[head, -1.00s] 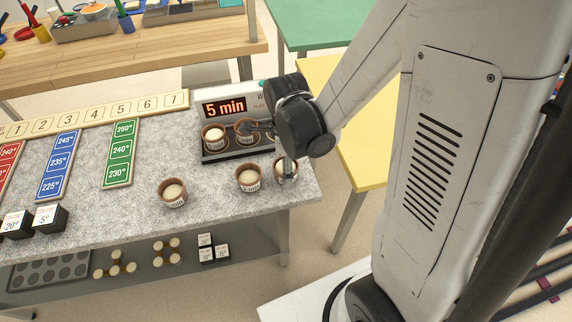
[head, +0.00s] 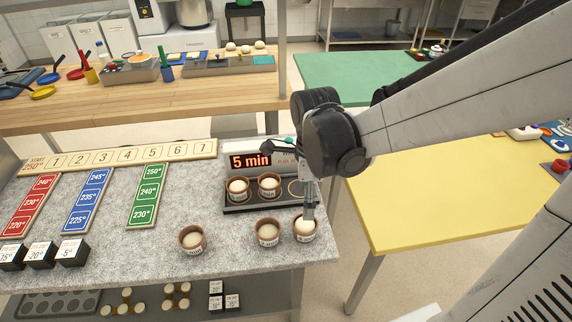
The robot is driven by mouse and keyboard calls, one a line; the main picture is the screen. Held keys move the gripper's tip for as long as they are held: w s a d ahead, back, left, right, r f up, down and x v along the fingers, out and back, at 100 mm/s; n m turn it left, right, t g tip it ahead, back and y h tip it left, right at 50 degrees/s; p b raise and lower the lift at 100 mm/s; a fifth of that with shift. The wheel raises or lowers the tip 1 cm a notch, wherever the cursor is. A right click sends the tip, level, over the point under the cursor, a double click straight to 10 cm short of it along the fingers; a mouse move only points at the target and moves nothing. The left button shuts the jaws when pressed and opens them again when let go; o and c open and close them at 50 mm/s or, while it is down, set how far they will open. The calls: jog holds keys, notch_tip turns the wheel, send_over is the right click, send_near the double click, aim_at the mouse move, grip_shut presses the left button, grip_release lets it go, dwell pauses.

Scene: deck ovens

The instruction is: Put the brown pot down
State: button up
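A brown pot (head: 305,231) with pale contents and a white label is at the right end of the grey stone counter, upright, at my fingertips. My gripper (head: 308,212) points down with its narrow fingers together at the pot's back rim and appears shut on it. The far finger and the pot's underside are hidden, so I cannot tell whether the pot touches the counter. A similar pot (head: 267,233) stands just left of it, and another pot (head: 192,240) stands farther left.
Behind, a dark tray (head: 250,208) at the "5 min" display (head: 250,161) holds two similar pots, with an empty round spot at its right. Coloured temperature boards (head: 88,200) and black blocks (head: 42,255) lie left. The counter's right edge is close to the pot.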

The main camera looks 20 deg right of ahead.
jog(key=s+r+n+t, duration=0.3)
jog(key=r+n, duration=0.3)
jog(key=n, duration=0.5)
jog(key=s+r+n+t, duration=0.4)
jog(key=r+n, duration=0.2)
jog(key=n, duration=0.4)
jog(key=shift+n, duration=0.4)
